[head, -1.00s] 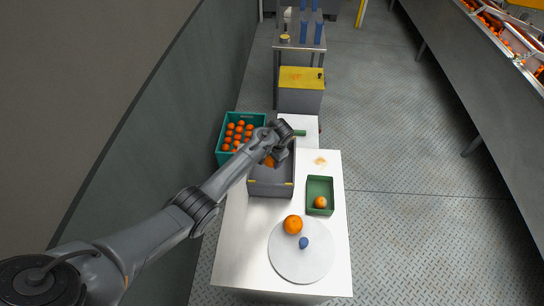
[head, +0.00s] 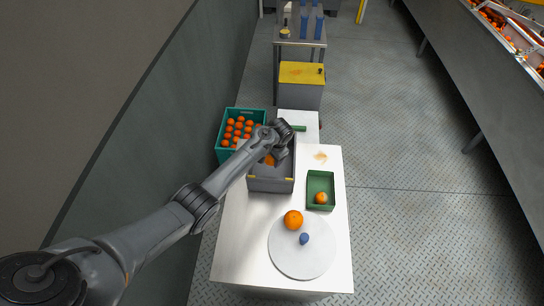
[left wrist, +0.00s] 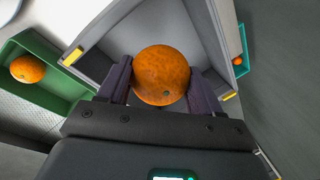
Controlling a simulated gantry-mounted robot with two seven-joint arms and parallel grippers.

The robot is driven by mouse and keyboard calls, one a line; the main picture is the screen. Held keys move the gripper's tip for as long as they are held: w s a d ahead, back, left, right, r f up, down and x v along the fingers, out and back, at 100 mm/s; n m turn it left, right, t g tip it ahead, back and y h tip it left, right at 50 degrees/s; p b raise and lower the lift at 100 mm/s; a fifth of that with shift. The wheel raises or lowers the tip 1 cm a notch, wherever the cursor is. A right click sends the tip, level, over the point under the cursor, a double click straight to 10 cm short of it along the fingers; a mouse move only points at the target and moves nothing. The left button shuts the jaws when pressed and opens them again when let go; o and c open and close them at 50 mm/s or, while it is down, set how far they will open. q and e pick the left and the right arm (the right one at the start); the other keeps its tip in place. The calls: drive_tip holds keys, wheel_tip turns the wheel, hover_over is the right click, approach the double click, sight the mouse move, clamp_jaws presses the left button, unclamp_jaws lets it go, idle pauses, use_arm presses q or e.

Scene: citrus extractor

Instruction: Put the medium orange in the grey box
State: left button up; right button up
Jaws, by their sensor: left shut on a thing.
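My left gripper (left wrist: 160,82) is shut on an orange (left wrist: 162,72), with one dark finger on each side of it. The held orange shows partly in the head view (head: 269,159), below my wrist. It is over or inside the opening of the grey box (head: 270,185); I cannot tell its exact height. The grey box's walls and yellow marks surround it in the left wrist view (left wrist: 192,30). A larger orange (head: 293,220) lies at the edge of the round white board. A smaller orange (head: 321,198) lies in the green tray (head: 320,176). My right gripper is not in view.
The white table (head: 235,255) carries the box, the tray and the round white board (head: 300,262) with a small blue thing (head: 304,239). A teal crate (head: 222,150) of several oranges stands behind left. A yellow-topped cabinet (head: 302,74) stands farther back.

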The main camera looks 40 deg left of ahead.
use_arm(q)
drive_tip(key=shift+f, duration=0.15)
drive_tip(key=shift+f+b, duration=0.6)
drive_tip(key=shift+f, duration=0.15)
drive_tip(key=shift+d+b+x, duration=0.25)
drive_tip(key=shift+b+x, duration=0.55)
drive_tip(key=shift+x, duration=0.25)
drive_tip(key=shift+d+b+x, duration=0.25)
drive_tip(key=shift+b+x, duration=0.6)
drive_tip(key=shift+x, duration=0.25)
drive_tip(key=shift+d+b+x, duration=0.25)
drive_tip(key=shift+b+x, duration=0.65)
drive_tip(key=shift+x, duration=0.25)
drive_tip(key=shift+d+b+x, duration=0.25)
drive_tip(key=shift+b+x, duration=0.6)
drive_tip(key=shift+x, duration=0.25)
drive_tip(key=o, duration=1.2)
drive_tip(key=shift+s+f, duration=0.1)
drive_tip(key=p+v, duration=0.2)
drive_tip(key=v, duration=0.7)
drive_tip(key=shift+p+v, duration=0.3)
drive_tip(key=shift+v, duration=0.6)
